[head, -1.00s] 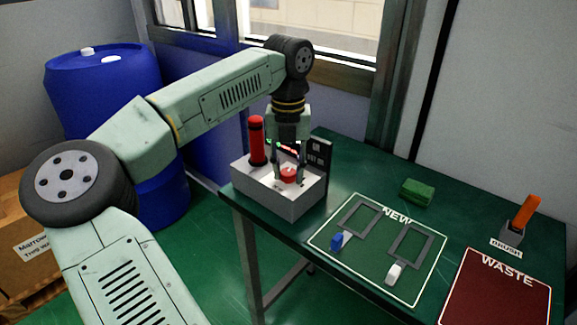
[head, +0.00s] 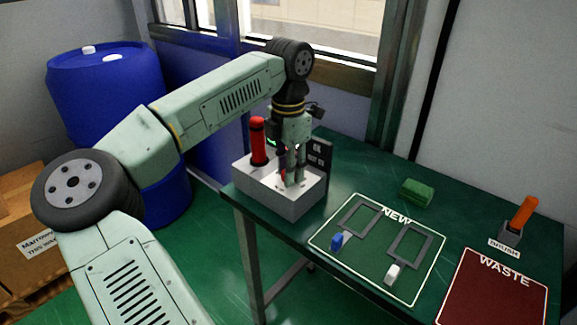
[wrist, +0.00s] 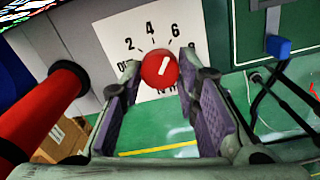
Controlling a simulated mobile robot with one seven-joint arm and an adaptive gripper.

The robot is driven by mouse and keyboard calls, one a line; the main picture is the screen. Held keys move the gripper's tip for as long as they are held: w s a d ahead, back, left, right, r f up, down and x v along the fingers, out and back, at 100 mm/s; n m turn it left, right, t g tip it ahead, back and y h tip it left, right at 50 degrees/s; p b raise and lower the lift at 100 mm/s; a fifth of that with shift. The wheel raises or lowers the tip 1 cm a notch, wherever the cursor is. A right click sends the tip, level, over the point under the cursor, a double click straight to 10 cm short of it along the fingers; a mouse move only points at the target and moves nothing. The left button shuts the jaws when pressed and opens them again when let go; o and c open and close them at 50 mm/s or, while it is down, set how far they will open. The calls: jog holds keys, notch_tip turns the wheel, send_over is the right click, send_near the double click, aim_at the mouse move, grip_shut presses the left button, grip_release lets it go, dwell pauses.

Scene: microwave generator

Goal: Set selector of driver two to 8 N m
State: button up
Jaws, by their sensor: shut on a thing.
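The selector is a round red knob (wrist: 157,72) with a white pointer mark, on a white dial plate (wrist: 196,42) with 2, 4 and 6 readable. The pointer slants up and right, roughly toward the 6. The 8 is not readable, and the lower dial is partly hidden by my fingers. My gripper (wrist: 160,68) is shut on the knob, one purple-padded finger on each side. In the head view my gripper (head: 292,182) points down onto the top of the grey-white box (head: 290,205), and its fingers mostly hide the knob.
A red cylindrical handle (head: 258,142) stands upright on the box, close left of my gripper. A dark panel (head: 321,153) stands behind. On the green table are the NEW mat (head: 372,270), WASTE mat (head: 500,300), a green block (head: 416,192) and a brush (head: 523,212).

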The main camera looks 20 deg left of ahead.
jog(key=m, duration=0.4)
jog(key=shift+r+m, duration=0.1)
jog(key=shift+m, duration=0.2)
jog(key=shift+w+m+p, duration=0.1)
jog(key=shift+m+p, duration=0.3)
jog(key=shift+m, duration=1.4)
jog(key=o, duration=1.2)
notch_tip(320, 180, up, 12)
jog(key=shift+f, duration=0.1)
